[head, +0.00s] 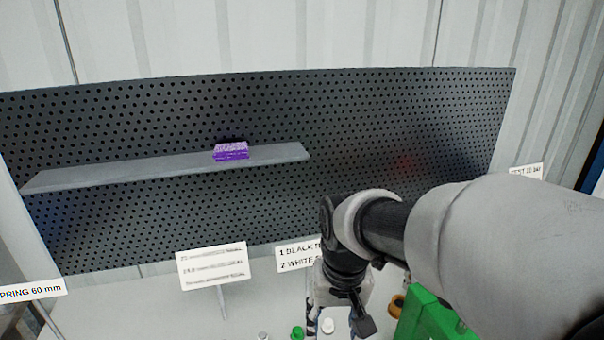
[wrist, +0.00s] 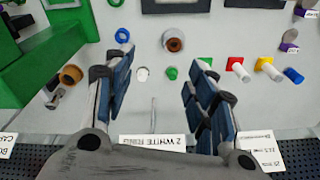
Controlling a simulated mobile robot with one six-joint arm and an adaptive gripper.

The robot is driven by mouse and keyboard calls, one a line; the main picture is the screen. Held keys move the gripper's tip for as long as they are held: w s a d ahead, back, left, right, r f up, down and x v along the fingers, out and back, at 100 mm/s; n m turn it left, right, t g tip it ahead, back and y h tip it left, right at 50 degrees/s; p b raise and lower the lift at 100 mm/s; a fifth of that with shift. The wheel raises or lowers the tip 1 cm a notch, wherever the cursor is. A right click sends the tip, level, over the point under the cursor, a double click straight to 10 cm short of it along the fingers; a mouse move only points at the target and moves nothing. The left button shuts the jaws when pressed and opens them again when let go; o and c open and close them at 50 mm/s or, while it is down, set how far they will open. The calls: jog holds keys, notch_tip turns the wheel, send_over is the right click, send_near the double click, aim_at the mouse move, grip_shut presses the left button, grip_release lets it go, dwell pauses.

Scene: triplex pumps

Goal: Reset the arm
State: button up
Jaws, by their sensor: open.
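My arm reaches in from the right in the head view, with its wrist bent down over the bench. In the head view the gripper (head: 325,318) shows only partly, at the bottom edge below the wrist. Between and past the fingertips lie a brown ring (wrist: 173,41) and a small white piece (wrist: 143,73); neither is held.
A green block structure (wrist: 50,55) stands close to one finger; it also shows in the head view (head: 425,315). Several small coloured parts, including a red one (wrist: 236,65), lie on the bench. Behind are a pegboard (head: 400,130), a shelf (head: 110,174) with a purple item (head: 231,151), and label signs (head: 213,265).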

jog(key=s+d+r+t, duration=0.1)
jog(key=s+d+r, duration=0.1)
jog(key=s+d, duration=0.2)
jog(key=s+d+r+t, duration=0.2)
jog(key=s+d+r, duration=0.1)
jog(key=s, duration=0.8)
jog(key=shift+s+d, duration=0.3)
jog(key=shift+d, duration=0.35)
